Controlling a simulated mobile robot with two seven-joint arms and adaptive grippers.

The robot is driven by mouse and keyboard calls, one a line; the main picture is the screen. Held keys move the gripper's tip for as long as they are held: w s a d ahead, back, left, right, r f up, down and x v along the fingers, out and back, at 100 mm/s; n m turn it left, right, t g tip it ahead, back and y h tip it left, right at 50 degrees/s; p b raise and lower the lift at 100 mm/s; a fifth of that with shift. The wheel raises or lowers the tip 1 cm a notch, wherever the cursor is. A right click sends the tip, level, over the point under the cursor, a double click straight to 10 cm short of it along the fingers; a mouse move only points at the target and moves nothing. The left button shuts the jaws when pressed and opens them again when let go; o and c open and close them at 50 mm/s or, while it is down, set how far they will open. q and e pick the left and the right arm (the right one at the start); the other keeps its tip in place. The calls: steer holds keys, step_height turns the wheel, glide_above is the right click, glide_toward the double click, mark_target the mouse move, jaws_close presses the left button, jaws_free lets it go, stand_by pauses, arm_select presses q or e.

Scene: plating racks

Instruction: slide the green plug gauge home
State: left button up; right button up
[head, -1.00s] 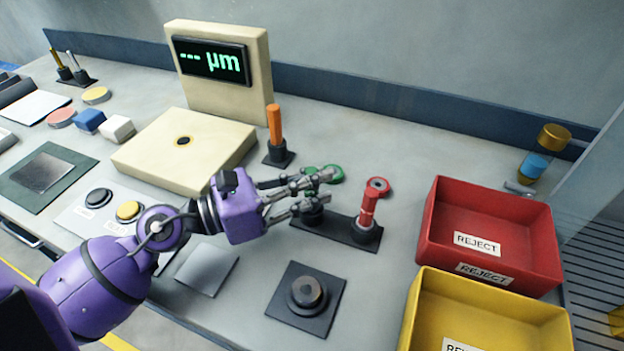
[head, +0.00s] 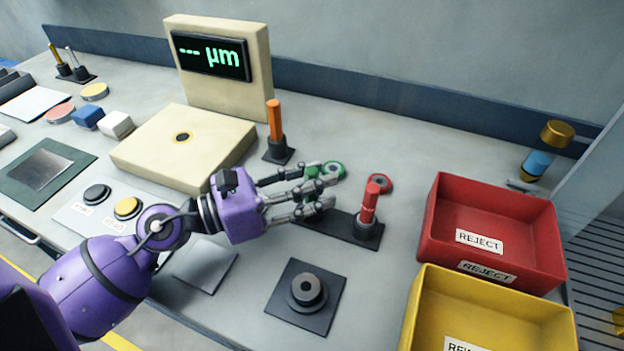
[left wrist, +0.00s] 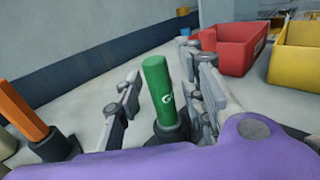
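The green plug gauge (left wrist: 160,88) stands upright in a black holder (left wrist: 168,138) in the left wrist view, a "G" mark on its side. In the head view the gauge (head: 312,187) is partly hidden by my fingers. My left gripper (head: 325,190) is open, with its fingers on either side of the gauge; the left wrist view shows a gap on the left side. My right gripper is not in view.
A red plug gauge (head: 369,205) stands to the right on the same black base (head: 338,223), with a red ring (head: 379,183) behind it. An orange-handled gauge (head: 274,122) stands to the left. A black fixture (head: 300,320) is in front.

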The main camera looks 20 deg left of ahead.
arm_select(q)
steer(key=v, duration=1.2)
steer(key=shift+s, duration=0.1)
stand_by(0.5)
